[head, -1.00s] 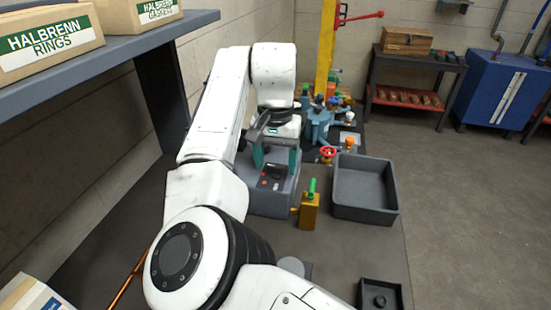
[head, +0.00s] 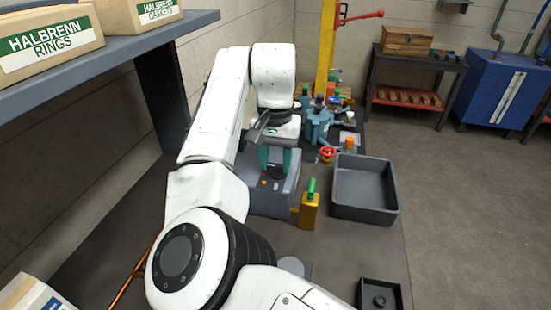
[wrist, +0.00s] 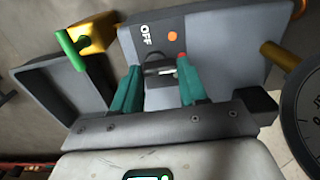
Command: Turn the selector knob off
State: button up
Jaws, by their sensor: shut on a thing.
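The grey control box (head: 272,203) stands on the bench beneath my gripper (head: 274,168). In the wrist view the box's face (wrist: 215,45) carries a white OFF label, an orange round mark or button (wrist: 172,36) and a small red one (wrist: 181,56). The dark selector knob (wrist: 158,71) sits between the two teal fingers of my gripper (wrist: 158,67), which are shut on it. The fingers hide part of the knob, so its pointing direction is not clear. In the head view the fingers mostly cover the knob.
A yellow block with a green lever (head: 309,208) stands just right of the box. A grey open tray (head: 363,213) lies beyond it. Blue valve fittings (head: 319,122) and a red handwheel (head: 327,153) are behind. A shelf with boxes (head: 110,55) overhangs at left.

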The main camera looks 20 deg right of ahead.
jog(key=shift+r, duration=0.1)
jog(key=n+p, duration=0.1)
jog(key=p, duration=0.1)
jog(key=n+p, duration=0.2)
jog(key=p, duration=0.1)
jog(key=shift+s+r+n+p, duration=0.1)
jog(key=shift+r+n+p, duration=0.15)
jog(key=shift+n+p, duration=0.1)
jog(key=n+p, duration=0.5)
jog(key=p, duration=0.2)
jog(key=shift+a, duration=0.1)
jog(key=n, duration=0.1)
jog(key=n+p, duration=0.2)
jog(key=n, duration=0.1)
jog(key=shift+s+f, duration=0.1)
jog(key=shift+f, duration=0.15)
jog(key=shift+s+a+n, duration=0.1)
jog(key=shift+n, duration=2.45)
jog(key=o, duration=1.1)
jog(key=shift+f, duration=0.1)
jog(key=shift+c, duration=0.2)
